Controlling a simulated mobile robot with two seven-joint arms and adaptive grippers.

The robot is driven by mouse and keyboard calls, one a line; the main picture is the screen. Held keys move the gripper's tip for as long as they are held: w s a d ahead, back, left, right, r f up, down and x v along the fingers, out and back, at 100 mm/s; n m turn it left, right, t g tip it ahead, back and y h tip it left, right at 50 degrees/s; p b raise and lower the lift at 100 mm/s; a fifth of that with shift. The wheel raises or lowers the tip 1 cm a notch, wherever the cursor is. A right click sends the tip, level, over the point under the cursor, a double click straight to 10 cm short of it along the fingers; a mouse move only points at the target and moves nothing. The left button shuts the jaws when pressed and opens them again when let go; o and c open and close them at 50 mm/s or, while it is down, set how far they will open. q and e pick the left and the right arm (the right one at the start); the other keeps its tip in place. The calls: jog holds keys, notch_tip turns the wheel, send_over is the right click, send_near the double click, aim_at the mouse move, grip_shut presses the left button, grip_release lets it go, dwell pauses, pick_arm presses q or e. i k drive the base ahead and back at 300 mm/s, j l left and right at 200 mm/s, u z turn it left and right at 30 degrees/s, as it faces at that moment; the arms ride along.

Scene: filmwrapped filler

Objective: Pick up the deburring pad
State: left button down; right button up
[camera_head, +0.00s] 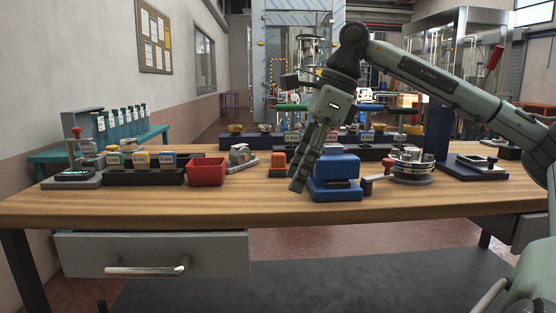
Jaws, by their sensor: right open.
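A small orange block (278,160) with a dark base sits on the wooden workbench (230,202), near its middle. It may be the deburring pad, but I cannot tell for sure. My right gripper (298,186) points down just right of the orange block and in front of the left side of a blue box (338,178). It is open, seen nearly edge-on, with nothing visible between its fingers. It hides part of the bench and the box's left edge. My left gripper is not in view.
A red bin (206,172) and a grey clamp-like tool (241,157) stand left of the orange block. Stacked metal discs (412,167) and a red-knobbed tool (387,168) stand right of the blue box. The bench's front strip is clear.

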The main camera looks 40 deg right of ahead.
aim_at(278, 168)
jog(key=i+l, duration=0.4)
jog(key=l, duration=0.15)
jog(key=i+l, duration=0.4)
jog(key=l, duration=0.2)
